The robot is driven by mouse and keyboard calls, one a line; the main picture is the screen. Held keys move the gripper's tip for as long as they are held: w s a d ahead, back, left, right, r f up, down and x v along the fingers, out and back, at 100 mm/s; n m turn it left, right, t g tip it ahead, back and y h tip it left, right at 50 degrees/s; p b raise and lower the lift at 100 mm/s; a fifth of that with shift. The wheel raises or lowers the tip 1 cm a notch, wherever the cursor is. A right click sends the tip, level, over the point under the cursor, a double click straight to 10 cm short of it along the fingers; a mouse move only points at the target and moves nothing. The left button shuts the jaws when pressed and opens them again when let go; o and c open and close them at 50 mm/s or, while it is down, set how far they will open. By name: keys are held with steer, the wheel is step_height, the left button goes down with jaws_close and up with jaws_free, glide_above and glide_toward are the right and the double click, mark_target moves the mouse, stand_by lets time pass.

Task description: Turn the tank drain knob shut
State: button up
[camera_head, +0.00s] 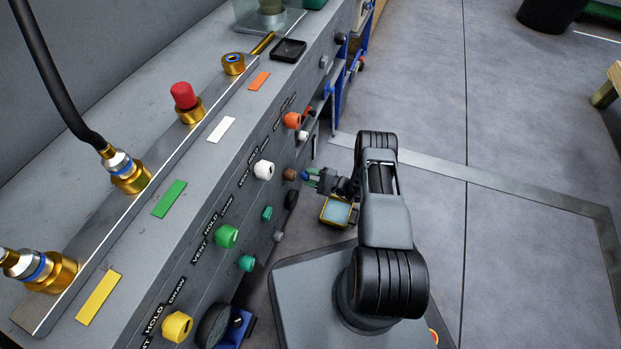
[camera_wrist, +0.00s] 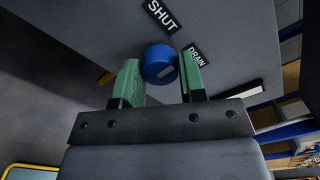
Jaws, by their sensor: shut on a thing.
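The tank drain knob is a round blue knob on the front of the grey cabinet, in the middle of the wrist view (camera_wrist: 157,58). A small light mark shows on its face. In the head view my gripper (camera_head: 311,178) is at the cabinet front, and the blue knob (camera_head: 304,175) shows only slightly between the fingers.
Other knobs line the cabinet front: white (camera_head: 264,170), orange (camera_head: 292,120), green (camera_head: 227,236) and yellow (camera_head: 177,326). A brown knob (camera_head: 290,174) is just left of my gripper. A yellow-rimmed tray (camera_head: 324,215) is below my gripper. The floor (camera_head: 530,250) to the right is clear.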

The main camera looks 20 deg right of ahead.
steer(key=shift+n+b, duration=0.8)
steer(key=shift+n, duration=3.3)
steer(key=o, duration=0.9)
steer(key=shift+d, duration=0.1)
steer(key=p+v, duration=0.3)
steer(key=v, duration=1)
steer(key=shift+s+d, duration=0.2)
steer(key=shift+s, duration=0.1)
